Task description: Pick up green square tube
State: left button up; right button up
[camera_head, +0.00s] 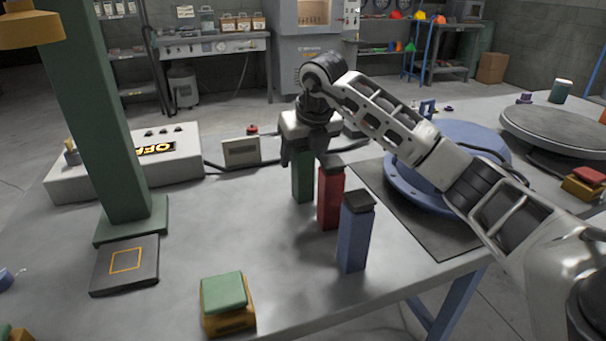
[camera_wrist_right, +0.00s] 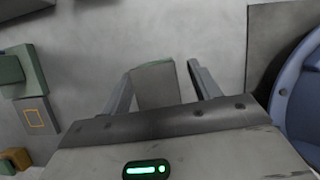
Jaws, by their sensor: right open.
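The green square tube (camera_head: 302,187) stands upright on the grey table, at the back of a row of three. My right gripper (camera_head: 304,158) points down over it, fingers apart, and hides its top in the head view. In the right wrist view the tube's dark top (camera_wrist_right: 156,88) shows between the two fingers of my right gripper (camera_wrist_right: 160,82), with gaps on both sides. The jaws are open. My left gripper is in neither view.
A red tube (camera_head: 330,200) and a blue tube (camera_head: 356,238) stand close in front of the green one. A green post (camera_head: 105,130) rises at left. A blue round flange (camera_head: 400,185) lies at right. The table between post and tubes is clear.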

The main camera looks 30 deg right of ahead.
jog(key=shift+w+f, duration=0.15)
jog(key=shift+f, duration=0.3)
jog(key=c, duration=1.2)
jog(key=shift+r, duration=0.1)
jog(key=shift+c, duration=0.4)
jog(key=shift+r, duration=0.1)
